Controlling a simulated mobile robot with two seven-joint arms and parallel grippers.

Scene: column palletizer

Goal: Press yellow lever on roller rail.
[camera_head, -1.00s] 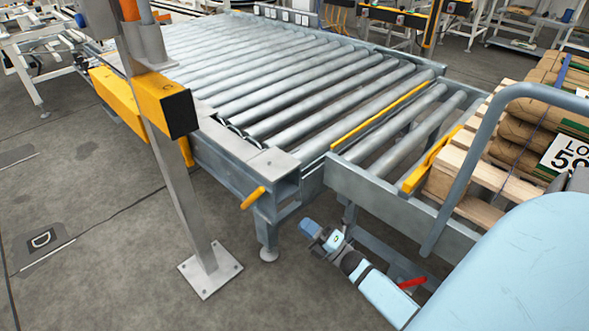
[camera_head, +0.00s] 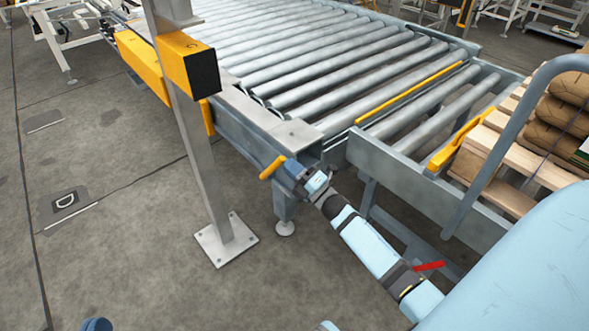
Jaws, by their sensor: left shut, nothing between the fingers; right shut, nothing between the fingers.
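The yellow lever (camera_head: 271,168) sticks out from the corner of the roller rail (camera_head: 262,122), above its front leg. My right gripper (camera_head: 290,168) is shut and empty. Its tip is right beside the lever's right end and overlaps it in the view; I cannot tell whether they touch. My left gripper (camera_head: 97,325) shows only as a small dark blue part at the bottom edge. The rest of it is out of frame.
A steel post (camera_head: 205,170) with a yellow box (camera_head: 186,62) stands left of the lever. A second rail section with a yellow bar (camera_head: 455,145) is at right, beside a pallet (camera_head: 490,165) with stacked sacks (camera_head: 560,115).

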